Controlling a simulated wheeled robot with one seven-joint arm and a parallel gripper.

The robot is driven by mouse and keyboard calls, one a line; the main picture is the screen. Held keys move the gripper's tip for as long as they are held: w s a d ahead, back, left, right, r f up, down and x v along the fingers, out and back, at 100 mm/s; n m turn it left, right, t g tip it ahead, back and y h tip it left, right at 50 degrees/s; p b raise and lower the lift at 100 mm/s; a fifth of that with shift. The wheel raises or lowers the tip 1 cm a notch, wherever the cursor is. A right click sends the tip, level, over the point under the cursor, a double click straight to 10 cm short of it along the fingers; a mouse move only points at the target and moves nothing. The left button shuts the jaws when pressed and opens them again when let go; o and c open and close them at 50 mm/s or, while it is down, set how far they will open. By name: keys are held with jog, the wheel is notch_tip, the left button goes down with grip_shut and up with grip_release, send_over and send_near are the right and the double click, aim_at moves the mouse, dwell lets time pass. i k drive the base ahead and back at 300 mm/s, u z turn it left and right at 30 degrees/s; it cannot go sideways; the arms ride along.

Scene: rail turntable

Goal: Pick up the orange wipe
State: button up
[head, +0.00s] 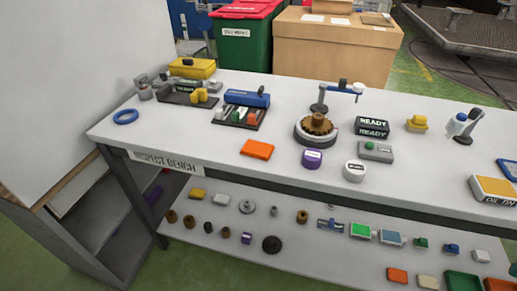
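An orange wipe (257,149), a flat orange rectangle, lies on the white top of the inspect bench (200,135), near the front edge and left of the middle. Nothing covers it. A similar flat orange piece (397,275) lies on the lower shelf at the right. My gripper is not in view.
A blue ring (126,117) lies at the left. The bench around the wipe is clear.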

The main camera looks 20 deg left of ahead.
aim_at(263, 151)
jog(key=u, duration=1.8)
jog(key=k, duration=0.8)
jog(key=z, duration=0.65)
jog(key=i, duration=1)
jog(key=u, duration=0.05)
